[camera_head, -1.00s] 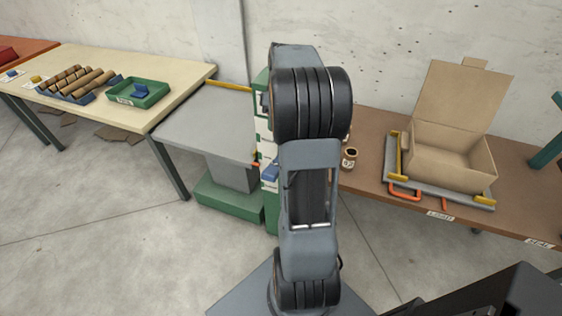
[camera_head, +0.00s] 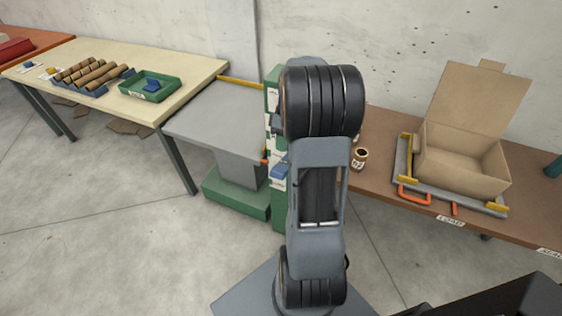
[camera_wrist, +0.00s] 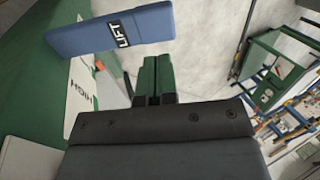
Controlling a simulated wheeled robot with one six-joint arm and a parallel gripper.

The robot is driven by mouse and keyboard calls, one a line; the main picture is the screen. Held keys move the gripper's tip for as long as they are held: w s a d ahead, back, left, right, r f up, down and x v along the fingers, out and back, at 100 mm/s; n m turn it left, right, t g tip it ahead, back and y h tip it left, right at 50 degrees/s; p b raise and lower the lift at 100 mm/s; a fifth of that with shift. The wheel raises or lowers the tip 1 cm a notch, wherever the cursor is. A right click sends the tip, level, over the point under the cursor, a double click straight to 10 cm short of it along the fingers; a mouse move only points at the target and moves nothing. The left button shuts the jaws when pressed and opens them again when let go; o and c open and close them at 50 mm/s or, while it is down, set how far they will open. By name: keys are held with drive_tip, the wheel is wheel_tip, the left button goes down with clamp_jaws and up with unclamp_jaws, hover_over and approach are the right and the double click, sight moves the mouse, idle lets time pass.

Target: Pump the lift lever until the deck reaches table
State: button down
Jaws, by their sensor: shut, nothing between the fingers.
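The blue lever paddle marked LIFT (camera_wrist: 115,30) is at upper left in the wrist view. A blue piece beside the green column also shows in the head view (camera_head: 279,171). My gripper (camera_wrist: 153,62) is shut and empty, its green fingers just below and right of the paddle; I cannot tell whether they touch it. In the head view my arm hides the gripper. The grey deck (camera_head: 215,115) stands on a grey column above a green base, beside the cream table (camera_head: 190,68). I cannot tell exactly how their heights compare.
A green panel has a white plate reading HIGH (camera_wrist: 82,98) and an orange mark. The cream table bears wooden rolls and a green tray (camera_head: 151,88). The brown bench (camera_head: 385,150) holds an open cardboard box (camera_head: 460,160) and a small pot. Floor at front left is clear.

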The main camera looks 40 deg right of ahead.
sight(279, 169)
drive_tip(key=shift+x, duration=3.2)
